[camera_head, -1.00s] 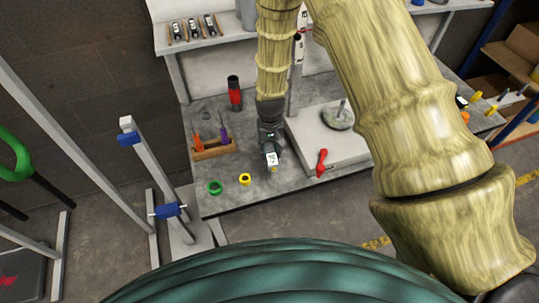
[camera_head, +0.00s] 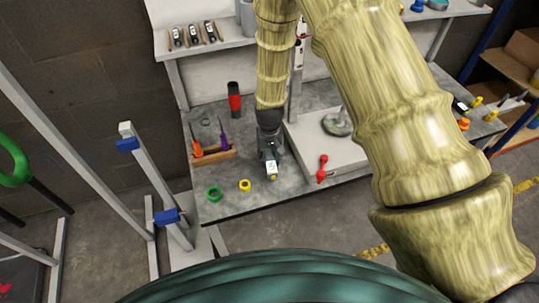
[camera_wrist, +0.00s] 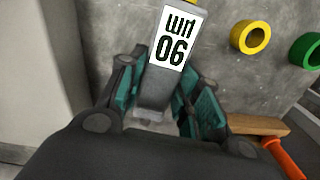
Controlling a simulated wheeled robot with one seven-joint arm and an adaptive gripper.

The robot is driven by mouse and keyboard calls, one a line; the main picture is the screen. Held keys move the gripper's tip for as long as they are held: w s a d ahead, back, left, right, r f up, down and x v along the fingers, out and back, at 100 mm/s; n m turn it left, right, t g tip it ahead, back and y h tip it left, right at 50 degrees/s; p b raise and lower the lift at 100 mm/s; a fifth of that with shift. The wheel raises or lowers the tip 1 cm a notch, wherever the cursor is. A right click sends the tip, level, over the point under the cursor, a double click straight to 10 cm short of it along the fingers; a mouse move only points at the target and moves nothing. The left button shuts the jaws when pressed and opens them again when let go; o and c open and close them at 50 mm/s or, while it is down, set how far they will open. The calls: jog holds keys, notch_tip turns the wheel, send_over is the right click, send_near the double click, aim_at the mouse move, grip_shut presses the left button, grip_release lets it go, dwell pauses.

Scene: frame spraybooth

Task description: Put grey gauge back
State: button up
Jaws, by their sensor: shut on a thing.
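My gripper (camera_wrist: 165,105) is shut on a grey gauge (camera_wrist: 155,92) with a white label marked 06. In the head view the gauge's label and a small yellow tip show below my gripper (camera_head: 270,155), over the front part of the grey bench (camera_head: 300,193). Whether the gauge touches the bench, I cannot tell. A rack (camera_head: 190,45) holding several small dark pieces with white labels stands on the shelf at the upper left.
A green ring (camera_head: 214,194) and a yellow ring (camera_head: 244,185) lie left of my gripper. A wooden holder (camera_head: 213,157) with orange and purple tools stands behind them. A red-handled piece (camera_head: 322,168) sits on the white plate (camera_head: 300,140) at right.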

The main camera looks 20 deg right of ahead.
jog(key=shift+f+b, duration=0.75)
jog(key=shift+f, duration=1.2)
jog(key=o, duration=1.2)
jog(key=shift+r, duration=0.1)
notch_tip(320, 180, up, 12)
jog(key=shift+f, duration=0.1)
